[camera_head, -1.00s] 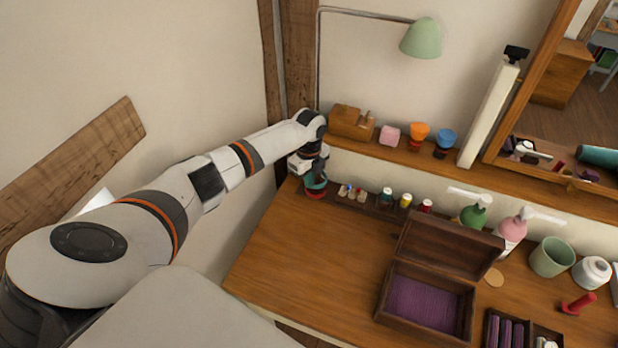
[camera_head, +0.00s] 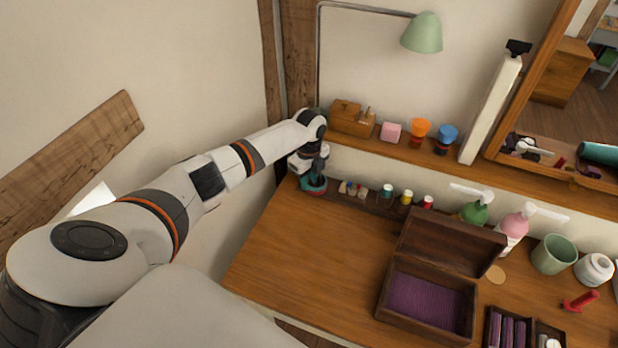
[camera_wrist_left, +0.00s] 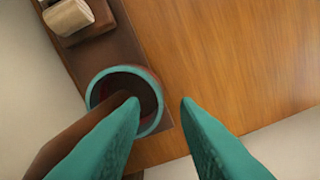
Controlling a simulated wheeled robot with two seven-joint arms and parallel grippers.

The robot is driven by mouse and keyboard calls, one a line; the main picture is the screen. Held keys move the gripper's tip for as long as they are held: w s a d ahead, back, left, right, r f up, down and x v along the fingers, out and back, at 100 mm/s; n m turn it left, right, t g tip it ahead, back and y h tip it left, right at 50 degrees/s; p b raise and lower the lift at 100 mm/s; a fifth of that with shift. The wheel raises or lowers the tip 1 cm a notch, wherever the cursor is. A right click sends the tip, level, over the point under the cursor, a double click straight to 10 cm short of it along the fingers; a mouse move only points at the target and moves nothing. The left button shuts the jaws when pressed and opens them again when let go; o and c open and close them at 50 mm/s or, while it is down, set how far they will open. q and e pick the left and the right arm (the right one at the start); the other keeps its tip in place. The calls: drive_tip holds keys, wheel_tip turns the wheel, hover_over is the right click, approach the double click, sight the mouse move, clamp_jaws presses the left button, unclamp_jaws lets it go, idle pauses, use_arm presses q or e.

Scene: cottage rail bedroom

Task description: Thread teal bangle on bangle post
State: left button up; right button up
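The teal bangle (camera_wrist_left: 94,92) shows in the left wrist view as a ring at the desk's back left corner. A brown post (camera_wrist_left: 62,146) runs from inside the ring toward the camera, so the bangle appears to be around its lower part. A thin red edge shows just under the bangle. My left gripper (camera_wrist_left: 160,101) has its two teal fingers apart with nothing between them; the left finger overlaps the post and the ring's near edge. In the head view the gripper (camera_head: 313,176) hides most of the post. My right gripper is in neither view.
A dark narrow tray (camera_head: 375,203) with small jars runs along the desk's back, right of the gripper. A shelf (camera_head: 470,170) with a wooden box (camera_head: 350,118) is above. An open jewellery box (camera_head: 425,300) stands mid-desk. The desk's left part (camera_head: 290,255) is clear.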

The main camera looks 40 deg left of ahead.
use_arm(q)
wheel_tip(320, 180, up, 12)
drive_tip(key=shift+b, duration=0.4)
drive_tip(key=shift+f, duration=0.1)
idle(0.9)
